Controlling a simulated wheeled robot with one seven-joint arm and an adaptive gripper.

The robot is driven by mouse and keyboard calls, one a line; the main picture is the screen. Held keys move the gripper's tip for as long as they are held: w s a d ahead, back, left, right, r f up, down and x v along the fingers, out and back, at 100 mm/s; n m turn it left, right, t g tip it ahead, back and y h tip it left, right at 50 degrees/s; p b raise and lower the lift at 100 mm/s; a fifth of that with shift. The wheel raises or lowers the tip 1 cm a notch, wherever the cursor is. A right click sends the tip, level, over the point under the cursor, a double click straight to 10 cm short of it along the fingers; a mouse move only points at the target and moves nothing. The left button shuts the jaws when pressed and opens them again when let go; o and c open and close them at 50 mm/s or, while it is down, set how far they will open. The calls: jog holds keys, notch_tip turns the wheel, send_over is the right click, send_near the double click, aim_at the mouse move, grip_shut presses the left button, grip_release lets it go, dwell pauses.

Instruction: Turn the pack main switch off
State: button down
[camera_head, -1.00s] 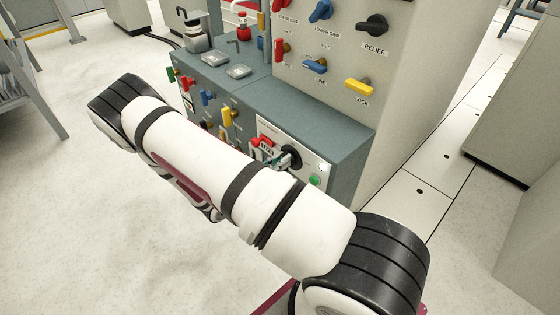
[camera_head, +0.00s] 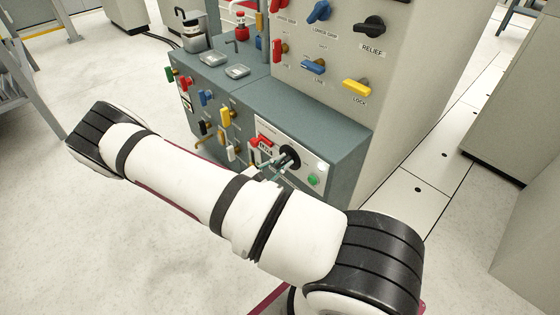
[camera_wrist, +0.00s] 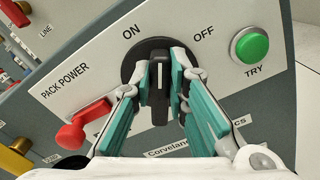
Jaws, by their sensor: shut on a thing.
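The pack main switch (camera_wrist: 160,103) is a black rotary knob with a white pointer line on a pale panel (camera_wrist: 80,72). The panel is marked PACK POWER, ON and OFF. In the wrist view the pointer is upright, between the ON and OFF labels. My gripper (camera_wrist: 160,82) has its teal-padded fingers on both sides of the knob, shut on it. In the head view the knob (camera_head: 289,156) shows at the front of the grey-green cabinet, with my gripper (camera_head: 277,166) at it, partly hidden by my arm.
A red handle (camera_wrist: 84,126) sits left of the knob, and a green TRY button (camera_wrist: 251,46) sits right of it. Several coloured handles, including a yellow one (camera_head: 225,117), stick out of the cabinet front. A taller beige panel (camera_head: 335,50) stands behind. Open floor lies left.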

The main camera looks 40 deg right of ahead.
jog(key=m+p, duration=0.1)
jog(key=m, duration=0.3)
jog(key=f+m+p, duration=0.1)
jog(key=m, duration=0.3)
jog(key=s+m+p, duration=0.1)
jog(key=m, duration=0.2)
jog(key=shift+f+m+p, duration=0.3)
jog(key=shift+f+m, duration=0.1)
dwell(0.3)
jog(key=c, duration=1.6)
grip_release()
jog(key=shift+o, duration=0.2)
jog(key=shift+a, duration=0.15)
jog(key=a, duration=1.1)
jog(key=shift+s+a, duration=0.2)
jog(key=shift+a, duration=0.2)
